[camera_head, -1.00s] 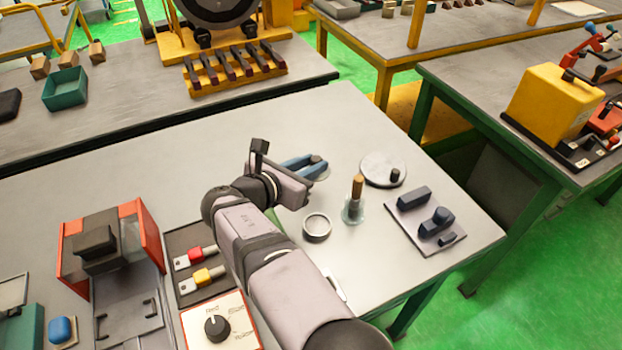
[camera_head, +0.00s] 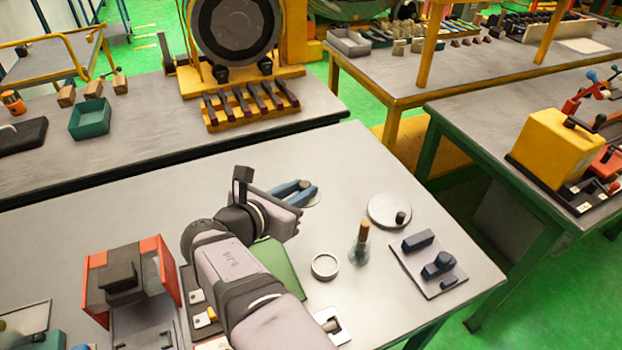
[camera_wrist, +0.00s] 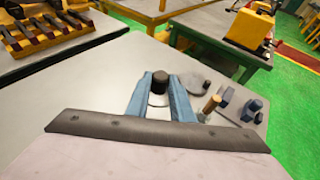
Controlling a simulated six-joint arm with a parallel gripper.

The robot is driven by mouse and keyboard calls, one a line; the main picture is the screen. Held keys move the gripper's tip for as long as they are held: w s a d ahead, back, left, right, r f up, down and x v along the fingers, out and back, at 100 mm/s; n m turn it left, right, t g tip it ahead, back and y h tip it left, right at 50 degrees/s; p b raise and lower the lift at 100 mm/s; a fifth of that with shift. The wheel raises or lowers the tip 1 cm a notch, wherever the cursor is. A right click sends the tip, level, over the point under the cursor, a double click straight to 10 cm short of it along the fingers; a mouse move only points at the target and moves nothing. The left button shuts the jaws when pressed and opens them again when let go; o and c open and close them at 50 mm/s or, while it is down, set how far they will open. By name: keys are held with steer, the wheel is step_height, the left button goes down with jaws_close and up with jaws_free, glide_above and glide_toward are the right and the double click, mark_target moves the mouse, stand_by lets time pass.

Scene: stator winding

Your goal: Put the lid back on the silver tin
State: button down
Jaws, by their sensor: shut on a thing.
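My gripper (camera_head: 303,190) has blue fingers, which also show in the wrist view (camera_wrist: 160,98). It is shut on the dark knob (camera_wrist: 160,80) of a pale round lid (camera_wrist: 158,99). In the head view only the lid's edge (camera_head: 314,201) shows past the fingers. The silver tin (camera_head: 325,266) looks like a small open ring on the grey table, below and a little right of my gripper in the head view. The lid is apart from the tin. The tin is not seen in the wrist view.
Right of the tin stands a clear bottle with a brown top (camera_head: 361,246). Beyond it lies a larger grey disc with a dark knob (camera_head: 388,210). A grey plate with dark blocks (camera_head: 424,275) is further right. A green mat (camera_head: 280,268) lies left of the tin. Table behind my gripper is clear.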

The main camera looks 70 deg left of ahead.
steer(key=d+f, duration=0.2)
steer(key=d, duration=0.1)
steer(key=d+f+p, duration=0.1)
steer(key=d+f, duration=0.5)
steer(key=shift+w+p, duration=0.4)
steer(key=shift+r+m, duration=0.1)
steer(key=shift+m, duration=0.2)
steer(key=shift+t+h, duration=0.3)
steer(key=shift+h, duration=0.1)
steer(key=shift+f+b, duration=1.5)
steer(key=shift+f, duration=0.45)
steer(key=shift+f+b, duration=0.55)
steer(key=shift+f, duration=0.25)
